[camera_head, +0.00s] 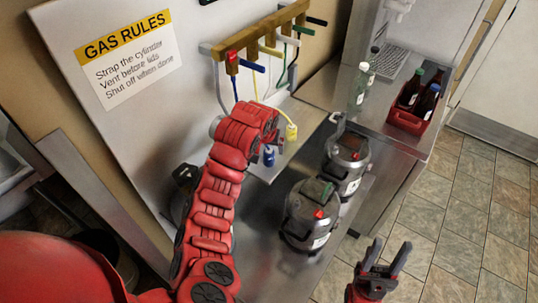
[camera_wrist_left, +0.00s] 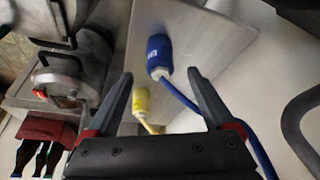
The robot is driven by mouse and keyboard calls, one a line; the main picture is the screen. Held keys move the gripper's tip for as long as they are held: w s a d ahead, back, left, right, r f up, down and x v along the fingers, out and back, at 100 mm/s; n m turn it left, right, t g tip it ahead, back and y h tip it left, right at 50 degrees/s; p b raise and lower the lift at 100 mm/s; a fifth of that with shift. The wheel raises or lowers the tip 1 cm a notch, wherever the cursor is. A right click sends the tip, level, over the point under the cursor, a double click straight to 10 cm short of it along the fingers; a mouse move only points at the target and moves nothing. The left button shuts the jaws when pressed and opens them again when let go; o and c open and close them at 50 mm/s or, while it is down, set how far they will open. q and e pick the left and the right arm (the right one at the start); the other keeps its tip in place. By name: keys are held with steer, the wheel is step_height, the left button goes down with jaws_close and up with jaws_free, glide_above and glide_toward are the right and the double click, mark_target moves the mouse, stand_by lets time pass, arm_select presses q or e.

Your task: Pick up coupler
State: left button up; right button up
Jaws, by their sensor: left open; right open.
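A blue coupler (camera_head: 268,156) and a yellow coupler (camera_head: 291,131) hang on hoses in front of a pale metal plate, below the wall manifold. In the left wrist view, the blue coupler (camera_wrist_left: 159,57) shows just beyond and between the fingertips of my left gripper (camera_wrist_left: 160,74), apart from both fingers. The yellow coupler (camera_wrist_left: 142,101) shows lower, nearer the left finger. My left gripper is open and empty; in the head view my red wrist mostly hides it. My right gripper (camera_head: 391,247) is open and empty at the lower right, over the floor.
Two steel kegs (camera_head: 312,214) (camera_head: 346,160) stand on the metal counter right of my left arm. The manifold (camera_head: 262,34) with coloured handles is above.

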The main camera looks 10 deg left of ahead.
mark_target(269, 152)
arm_select(q)
steer(key=p+x, duration=0.1)
steer(key=x, duration=0.2)
steer(key=shift+s+f+p, duration=0.1)
steer(key=shift+s+p, duration=0.2)
steer(key=shift+p, duration=0.1)
steer(key=shift+x, duration=0.85)
jaws_close()
